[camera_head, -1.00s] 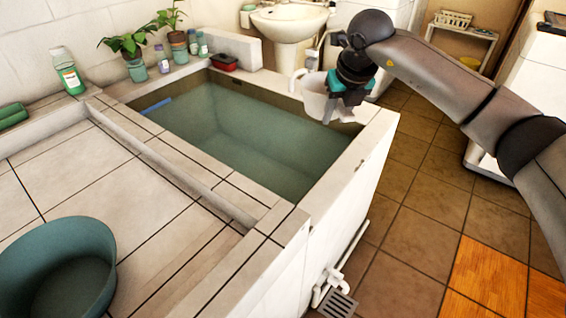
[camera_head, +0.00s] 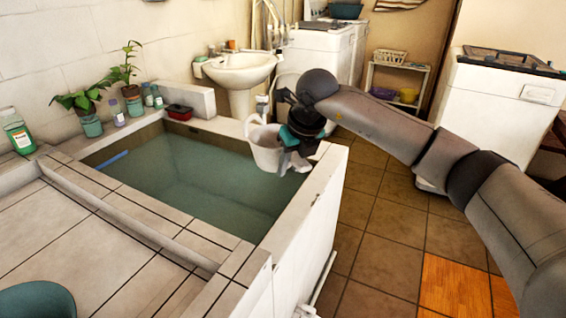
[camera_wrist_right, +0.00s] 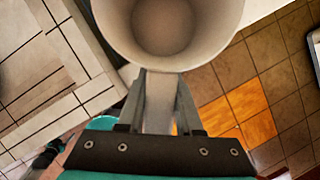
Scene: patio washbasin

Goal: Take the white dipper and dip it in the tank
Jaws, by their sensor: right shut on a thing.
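The white dipper (camera_head: 266,150) is a cup-shaped vessel, held at the right end of the water tank (camera_head: 320,165), over or just at its rim. My right gripper (camera_head: 290,150) is shut on the dipper's handle. In the right wrist view, the dipper (camera_wrist_right: 168,28) shows its open mouth and looks empty, with its handle between the fingers of the gripper (camera_wrist_right: 160,90). The tank holds greenish water (camera_head: 200,175). Whether the dipper's bottom touches the water is unclear. My left gripper is not in view.
A red dish (camera_head: 180,112), small bottles and potted plants (camera_head: 88,115) stand along the tank's back ledge. A green bottle (camera_head: 17,132) stands at the left. A teal basin (camera_head: 38,300) is at the lower left. A white sink (camera_head: 238,70) is behind. Tiled floor lies open at the right.

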